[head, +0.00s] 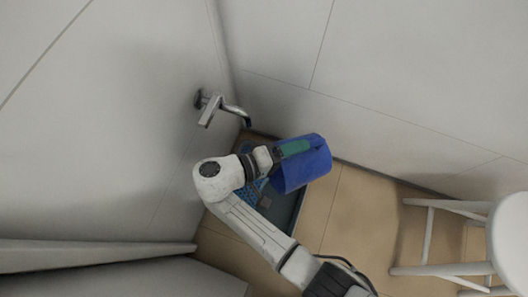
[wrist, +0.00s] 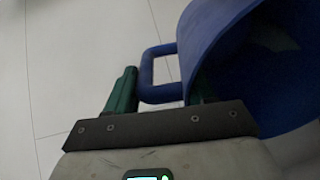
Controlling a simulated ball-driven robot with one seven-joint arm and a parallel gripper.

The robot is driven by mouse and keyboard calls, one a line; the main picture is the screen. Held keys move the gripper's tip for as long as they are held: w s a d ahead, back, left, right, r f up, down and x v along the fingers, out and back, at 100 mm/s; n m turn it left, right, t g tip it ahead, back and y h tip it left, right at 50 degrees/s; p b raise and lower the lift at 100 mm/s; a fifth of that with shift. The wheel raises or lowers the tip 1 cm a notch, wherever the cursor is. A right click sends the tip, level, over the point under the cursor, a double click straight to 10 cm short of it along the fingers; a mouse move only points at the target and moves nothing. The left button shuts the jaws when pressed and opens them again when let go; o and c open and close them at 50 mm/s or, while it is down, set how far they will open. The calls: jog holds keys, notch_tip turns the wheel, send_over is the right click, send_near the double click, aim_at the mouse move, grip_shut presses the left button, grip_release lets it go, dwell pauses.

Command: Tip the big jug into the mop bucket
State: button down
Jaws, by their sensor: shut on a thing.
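The big jug (head: 312,165) is blue, with a side handle (wrist: 147,72). My gripper (head: 294,148) is shut on the jug's handle, its green fingers beside the blue wall; it also shows in the wrist view (wrist: 164,76). The jug is tilted and held above the floor corner. Its dark inside (wrist: 275,65) shows in the wrist view, and I cannot see any contents. Below it, a blue gridded part (head: 262,188) shows in a dark basin (head: 291,213). I take this to be the mop bucket's place, but the jug and my arm hide much of it.
A metal tap (head: 233,110) sticks out of the wall at the corner, just left of the jug. A white stool (head: 507,235) stands at the right. Walls close in behind and left. Tan floor (head: 365,215) is clear between basin and stool.

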aim_at(319, 147)
jog(key=shift+a, duration=0.1)
jog(key=shift+g+y, duration=0.3)
jog(key=shift+y, duration=0.5)
jog(key=x, duration=0.1)
jog(key=p+x, duration=0.1)
jog(key=x, duration=0.2)
jog(key=shift+d+r, duration=0.35)
jog(key=d+f+y, duration=0.1)
jog(key=w+d+f+y+p, duration=0.1)
jog(key=d+f+g+y, duration=0.1)
jog(key=shift+w+d+f+p, duration=0.15)
jog(key=shift+w+d+p, duration=0.05)
jog(key=shift+w+p, duration=0.1)
jog(key=shift+f, duration=0.15)
jog(key=shift+w+d+f+g+y+p, duration=0.15)
jog(key=shift+d+f+g+y+p, duration=0.05)
jog(key=shift+d+f+y+p, duration=0.3)
jog(key=shift+w+d+f+g+y+p, duration=0.2)
jog(key=shift+d+f+y+p, duration=0.15)
jog(key=shift+d+f+y, duration=0.25)
jog(key=shift+w+d+p, duration=0.1)
jog(key=shift+d+p, duration=0.15)
jog(key=shift+p, duration=0.35)
jog(key=w+d+f+g+y+p, duration=0.2)
jog(key=w+d+f+g+y, duration=0.1)
jog(key=d+f+y, duration=0.3)
jog(key=shift+d+f+y, duration=0.35)
jog(key=shift+d+y, duration=0.8)
jog(key=shift+y, duration=0.15)
